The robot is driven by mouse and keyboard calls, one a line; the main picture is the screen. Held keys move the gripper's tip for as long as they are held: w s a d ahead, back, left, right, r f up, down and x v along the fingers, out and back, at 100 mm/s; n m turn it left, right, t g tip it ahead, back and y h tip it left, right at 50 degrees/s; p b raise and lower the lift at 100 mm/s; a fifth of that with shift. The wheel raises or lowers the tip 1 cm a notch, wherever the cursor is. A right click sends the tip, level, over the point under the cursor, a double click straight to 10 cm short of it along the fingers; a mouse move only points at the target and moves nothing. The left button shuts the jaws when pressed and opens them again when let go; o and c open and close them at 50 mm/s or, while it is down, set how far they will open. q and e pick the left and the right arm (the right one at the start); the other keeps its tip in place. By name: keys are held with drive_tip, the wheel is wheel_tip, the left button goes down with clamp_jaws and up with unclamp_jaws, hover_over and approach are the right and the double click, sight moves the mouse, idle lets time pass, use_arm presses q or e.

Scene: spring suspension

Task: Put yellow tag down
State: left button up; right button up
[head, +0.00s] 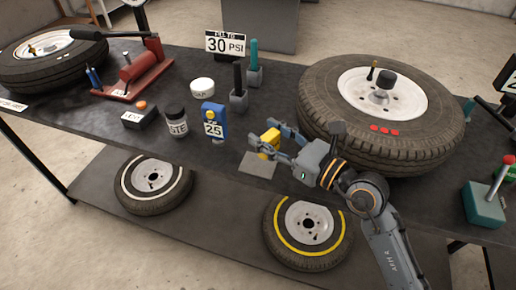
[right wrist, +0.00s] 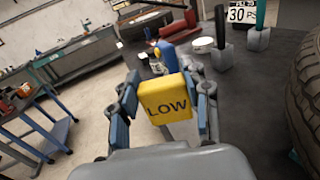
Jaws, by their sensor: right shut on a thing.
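The yellow tag (head: 269,142) is held between the fingers of my right gripper (head: 275,141), near the front edge of the table. In the right wrist view the tag (right wrist: 167,97) reads "LOW" and sits upright between both blue-grey fingers (right wrist: 165,100). A grey square plate (head: 258,165) lies on the dark table just below and in front of the tag. Whether the tag touches the plate cannot be told. My left gripper is not in view.
A large tyre (head: 340,136) lies right of my right gripper. A blue "25" device (head: 213,122), a paste jar (head: 177,122) and a black box (head: 140,117) stand left. Teal and black-handled tools (head: 254,66) stand behind. A teal lever box (head: 484,203) is at right.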

drive_tip(key=w+f, duration=0.1)
drive_tip(key=w+a+f, duration=0.1)
drive_tip(key=f, duration=0.1)
drive_tip(key=w+a+f+b, duration=0.1)
drive_tip(key=f, duration=0.1)
drive_tip(key=shift+w+f, duration=0.15)
drive_tip(key=shift+w, duration=0.15)
drive_tip(key=f, duration=0.1)
drive_tip(key=f+b, duration=0.1)
drive_tip(key=shift+w+a+f, duration=0.2)
drive_tip(key=shift+f, duration=0.1)
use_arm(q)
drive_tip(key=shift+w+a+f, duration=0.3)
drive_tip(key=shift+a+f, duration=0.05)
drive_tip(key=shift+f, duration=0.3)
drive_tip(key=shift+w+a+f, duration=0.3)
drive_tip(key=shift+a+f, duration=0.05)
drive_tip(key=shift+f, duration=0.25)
use_arm(e)
drive_tip(key=shift+f, duration=0.45)
drive_tip(key=shift+f+b, duration=0.2)
drive_tip(key=shift+b, duration=0.1)
drive_tip(key=o, duration=1)
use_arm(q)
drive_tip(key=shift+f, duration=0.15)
use_arm(e)
drive_tip(key=shift+o, duration=0.2)
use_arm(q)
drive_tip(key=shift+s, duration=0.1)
